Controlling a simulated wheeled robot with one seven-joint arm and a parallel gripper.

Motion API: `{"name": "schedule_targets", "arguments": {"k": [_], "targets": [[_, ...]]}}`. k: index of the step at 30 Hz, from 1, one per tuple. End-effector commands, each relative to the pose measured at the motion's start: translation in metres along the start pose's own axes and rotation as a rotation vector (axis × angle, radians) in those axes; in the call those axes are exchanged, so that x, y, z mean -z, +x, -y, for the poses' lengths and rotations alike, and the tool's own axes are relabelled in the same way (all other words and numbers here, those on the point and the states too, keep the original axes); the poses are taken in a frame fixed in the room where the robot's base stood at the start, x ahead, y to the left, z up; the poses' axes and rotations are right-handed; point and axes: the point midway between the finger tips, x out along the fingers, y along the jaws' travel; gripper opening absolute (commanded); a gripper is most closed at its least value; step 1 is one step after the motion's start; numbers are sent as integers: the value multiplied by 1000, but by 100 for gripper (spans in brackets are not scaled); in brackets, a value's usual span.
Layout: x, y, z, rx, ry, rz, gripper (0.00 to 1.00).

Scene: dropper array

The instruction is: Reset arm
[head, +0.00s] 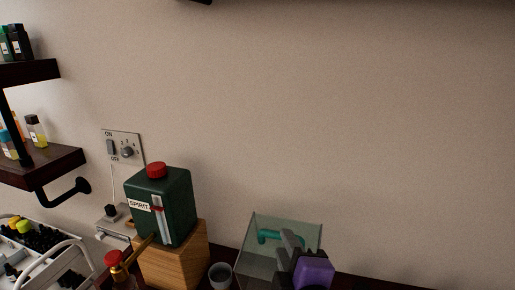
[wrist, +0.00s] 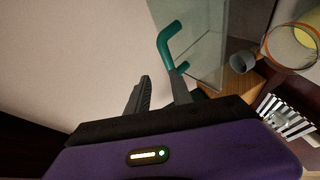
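My gripper (head: 287,242) shows at the bottom of the head view, a purple body with dark fingers, in front of a clear glass panel. In the wrist view my gripper (wrist: 159,82) has its two dark fingers apart, with only the pale wall between them. The glass panel (head: 255,255) carries a teal handle (head: 268,236). In the wrist view the handle (wrist: 168,42) is just beyond the right fingertip; I cannot tell whether they touch. The fingers are not closed around it.
A green spirit can (head: 176,205) with a red cap stands on a wooden block (head: 172,262). A grey cup (head: 220,273) sits beside it. Shelves (head: 45,163) with bottles and a white rack (head: 62,262) are at left. The wall above and right is clear.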

Motion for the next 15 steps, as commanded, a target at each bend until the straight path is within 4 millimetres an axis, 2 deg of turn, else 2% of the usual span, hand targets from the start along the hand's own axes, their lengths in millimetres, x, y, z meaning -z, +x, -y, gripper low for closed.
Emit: {"name": "schedule_targets", "arguments": {"k": [3,6,11,15], "targets": [[14,-4,-27,-105,140,-71,27],[17,-11,-31,-162,272,-130,27],[8,-29,-15,-212,478,-206,27],[-9,-48,11,-229,651,-253,27]]}}
